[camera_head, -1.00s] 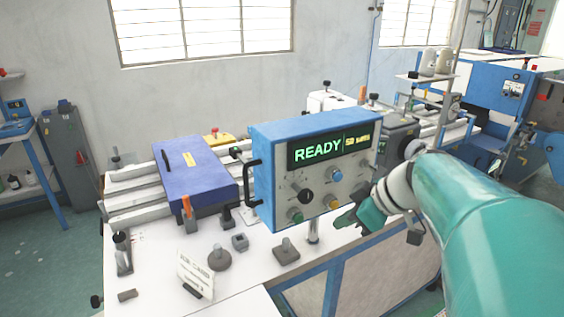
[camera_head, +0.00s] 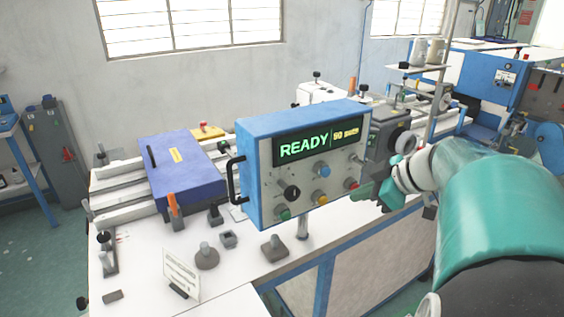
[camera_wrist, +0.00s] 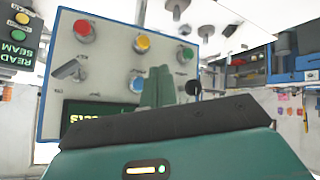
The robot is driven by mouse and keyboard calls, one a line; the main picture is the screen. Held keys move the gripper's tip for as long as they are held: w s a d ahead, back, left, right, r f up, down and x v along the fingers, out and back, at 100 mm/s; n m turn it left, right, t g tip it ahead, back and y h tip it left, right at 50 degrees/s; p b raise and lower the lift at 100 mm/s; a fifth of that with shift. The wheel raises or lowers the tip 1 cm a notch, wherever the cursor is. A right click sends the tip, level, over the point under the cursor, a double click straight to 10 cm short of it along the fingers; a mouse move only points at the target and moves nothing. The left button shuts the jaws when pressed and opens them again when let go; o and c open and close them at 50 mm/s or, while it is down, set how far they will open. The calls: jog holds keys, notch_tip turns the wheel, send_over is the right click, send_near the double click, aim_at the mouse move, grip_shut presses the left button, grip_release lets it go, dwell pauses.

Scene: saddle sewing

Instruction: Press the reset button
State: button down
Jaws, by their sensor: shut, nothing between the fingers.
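The blue control box (camera_head: 258,122) stands on the white table, its display (camera_head: 318,143) reading READY. Its grey face carries a green button (camera_head: 284,214), a yellow button (camera_head: 319,197), a red button (camera_head: 351,183), a blue button (camera_head: 322,170) and a black knob (camera_head: 291,193). I cannot read which is reset. My gripper (camera_head: 360,191) is shut and empty beside the panel's lower right, near the red button; contact cannot be told. In the wrist view, my fingers (camera_wrist: 158,80) overlap the panel near the blue button (camera_wrist: 137,83), with red (camera_wrist: 83,30), yellow (camera_wrist: 142,42) and green (camera_wrist: 187,53) beyond.
A blue-purple block (camera_head: 178,172) on rails stands left of the box. Small grey fixtures and a white card (camera_head: 181,275) sit on the table in front. A grey machine (camera_head: 388,135) stands close behind my gripper.

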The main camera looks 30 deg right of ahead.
jog(key=w, duration=0.7)
jog(key=shift+w+a, duration=0.15)
dwell(1.8)
jog(key=shift+w, duration=0.35)
jog(key=shift+w, duration=0.5)
dwell(0.8)
jog(key=shift+s, duration=0.9)
jog(key=shift+s, duration=0.15)
jog(key=s, duration=0.4)
jog(key=shift+s, duration=0.35)
